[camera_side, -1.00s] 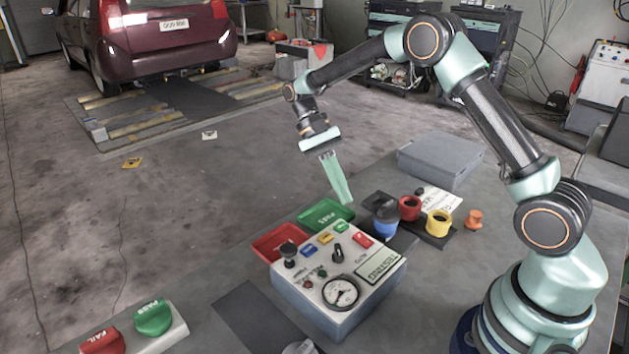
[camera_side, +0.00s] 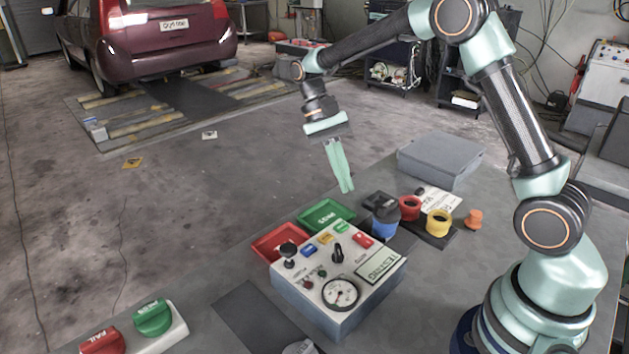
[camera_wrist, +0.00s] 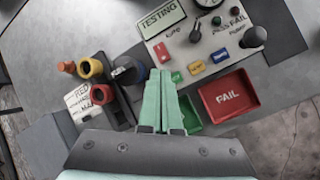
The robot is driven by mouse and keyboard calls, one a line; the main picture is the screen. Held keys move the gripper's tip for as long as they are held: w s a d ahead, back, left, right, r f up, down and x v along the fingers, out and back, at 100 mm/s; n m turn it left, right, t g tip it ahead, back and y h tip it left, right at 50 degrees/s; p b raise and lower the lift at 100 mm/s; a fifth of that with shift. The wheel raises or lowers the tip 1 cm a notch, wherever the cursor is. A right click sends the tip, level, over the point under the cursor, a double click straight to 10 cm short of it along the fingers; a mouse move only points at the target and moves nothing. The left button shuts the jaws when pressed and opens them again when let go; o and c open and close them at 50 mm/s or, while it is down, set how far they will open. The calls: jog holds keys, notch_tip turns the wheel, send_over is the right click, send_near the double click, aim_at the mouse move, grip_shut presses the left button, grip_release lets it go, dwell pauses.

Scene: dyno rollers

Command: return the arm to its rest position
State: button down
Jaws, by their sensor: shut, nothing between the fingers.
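My gripper (camera_side: 346,186) is shut and empty. In the side view it points down above the back edge of the table, behind the control box and clear of everything. In the wrist view the closed fingers (camera_wrist: 169,90) reach up the middle of the picture, in front of part of the green tray. My arm arches from its base at the right, over the table, to the gripper.
A control box (camera_side: 318,310) with knobs, coloured buttons and a gauge stands on the table. Green (camera_side: 340,209) and red (camera_side: 262,245) trays lie behind it. Coloured ring-shaped pieces, including a yellow one (camera_side: 438,223), and a grey case (camera_side: 452,170) stand to the right.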

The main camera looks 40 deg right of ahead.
jog(key=s+a+r+n+t, duration=0.1)
jog(key=s+r+n+t, duration=0.6)
jog(key=s+r+t, duration=0.2)
jog(key=t, duration=0.2)
jog(key=shift+t, duration=0.3)
